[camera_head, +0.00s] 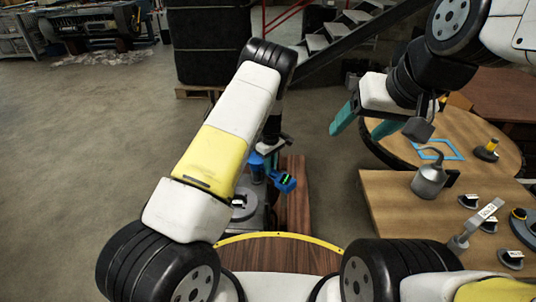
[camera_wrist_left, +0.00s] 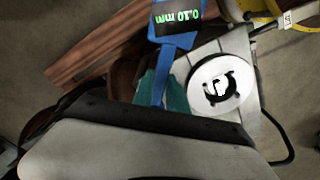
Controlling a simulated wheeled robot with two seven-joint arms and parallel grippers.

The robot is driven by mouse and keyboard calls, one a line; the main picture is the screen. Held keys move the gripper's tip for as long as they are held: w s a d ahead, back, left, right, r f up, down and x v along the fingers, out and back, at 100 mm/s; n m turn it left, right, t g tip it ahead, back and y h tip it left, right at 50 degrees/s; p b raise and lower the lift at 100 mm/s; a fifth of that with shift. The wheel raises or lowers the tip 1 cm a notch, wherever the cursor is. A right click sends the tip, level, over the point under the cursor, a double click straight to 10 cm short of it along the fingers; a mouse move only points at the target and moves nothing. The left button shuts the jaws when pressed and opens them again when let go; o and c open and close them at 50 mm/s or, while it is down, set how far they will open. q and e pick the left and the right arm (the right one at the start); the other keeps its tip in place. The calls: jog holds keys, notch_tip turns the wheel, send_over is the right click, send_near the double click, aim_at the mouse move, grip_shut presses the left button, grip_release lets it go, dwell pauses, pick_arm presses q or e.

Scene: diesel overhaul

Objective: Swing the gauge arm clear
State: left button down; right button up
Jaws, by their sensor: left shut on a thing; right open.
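The blue gauge arm (camera_head: 257,165) carries a blue gauge with a dark display and green digits (camera_head: 284,182). In the left wrist view the blue arm (camera_wrist_left: 160,75) runs down from the gauge display (camera_wrist_left: 178,20), which reads 0.10 mm upside down. My left gripper (camera_wrist_left: 163,92) is shut on the blue arm, with teal fingers either side of it. In the head view my left arm hides much of that grip. A white round part with a dark centre (camera_wrist_left: 220,87) sits beside the arm on a grey fixture. My right gripper (camera_head: 360,122) is open and empty, above the floor beside the round table.
A dark wooden board (camera_head: 295,205) lies beside the fixture. At right, a round wooden table (camera_head: 460,130) bears a blue square outline (camera_head: 436,149). A nearer wooden table (camera_head: 395,205) holds a metal oil can (camera_head: 429,180) and several small parts. Open floor lies to the left.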

pick_arm(q)
jog(key=w+d+n, duration=0.2)
jog(key=w+n, duration=0.3)
jog(key=n, duration=0.3)
jog(key=shift+w+n, duration=0.3)
jog(key=shift+w, duration=0.1)
jog(key=shift+d, duration=0.1)
jog(key=c, duration=1.3)
grip_release()
jog(key=shift+r, duration=0.1)
notch_tip(320, 180, up, 8)
jog(key=shift+f, duration=0.15)
